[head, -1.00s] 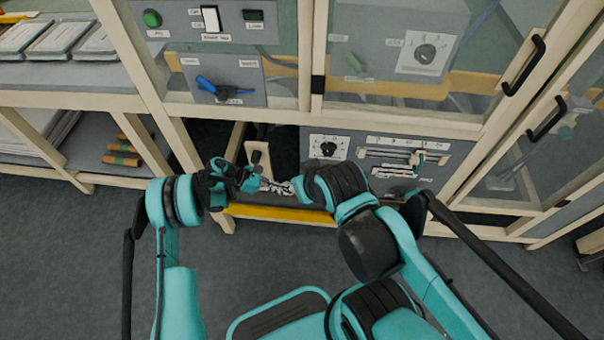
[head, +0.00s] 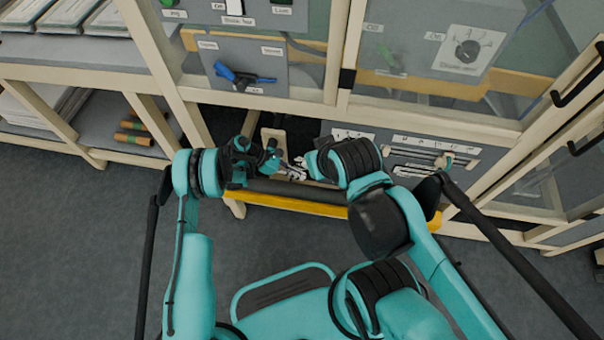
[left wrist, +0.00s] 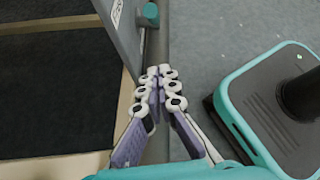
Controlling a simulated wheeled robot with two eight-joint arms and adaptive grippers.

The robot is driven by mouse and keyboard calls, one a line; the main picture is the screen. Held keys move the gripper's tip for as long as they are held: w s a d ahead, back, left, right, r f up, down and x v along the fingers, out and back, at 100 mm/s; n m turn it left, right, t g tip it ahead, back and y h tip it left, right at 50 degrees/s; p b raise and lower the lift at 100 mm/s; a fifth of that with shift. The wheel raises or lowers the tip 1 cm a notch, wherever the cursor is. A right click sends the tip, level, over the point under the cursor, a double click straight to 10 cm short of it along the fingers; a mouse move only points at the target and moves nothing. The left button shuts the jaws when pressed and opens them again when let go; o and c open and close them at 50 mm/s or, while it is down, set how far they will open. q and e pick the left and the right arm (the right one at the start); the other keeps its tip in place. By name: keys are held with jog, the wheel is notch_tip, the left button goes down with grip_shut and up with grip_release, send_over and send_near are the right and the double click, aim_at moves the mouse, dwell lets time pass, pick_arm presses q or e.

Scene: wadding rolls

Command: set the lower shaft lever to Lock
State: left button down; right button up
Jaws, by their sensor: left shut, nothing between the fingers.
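A blue lever (head: 240,77) sits on a grey panel (head: 304,82) with small labels in the head view. My left gripper (head: 294,171) is below that panel, in front of the low cabinet opening, apart from the blue lever. In the left wrist view its fingers (left wrist: 163,78) are shut together and empty, beside a grey panel edge (left wrist: 127,45). My right wrist covers its own gripper.
A slider panel (head: 479,163) is to the right, partly behind my right arm. A yellow bar (head: 285,204) runs below. Glass doors with black handles (head: 575,75) are at the right.

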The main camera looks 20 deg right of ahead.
pick_arm(q)
jog(key=s+d+f+b, duration=0.1)
jog(key=s+d+b, duration=0.1)
jog(key=d, duration=0.6)
jog(key=shift+s+f, duration=0.4)
jog(key=shift+s, duration=0.45)
jog(key=shift+d, duration=0.1)
jog(key=shift+s+d+r+t+y, duration=0.15)
jog(key=shift+s+d+r+y, duration=0.1)
jog(key=shift+d+r+y, duration=0.25)
jog(key=shift+s+d+r+t+y, duration=0.2)
jog(key=shift+s+d+r, duration=0.1)
jog(key=shift+r, duration=0.3)
jog(key=shift+s+d+r, duration=0.1)
jog(key=shift+d+r, duration=0.2)
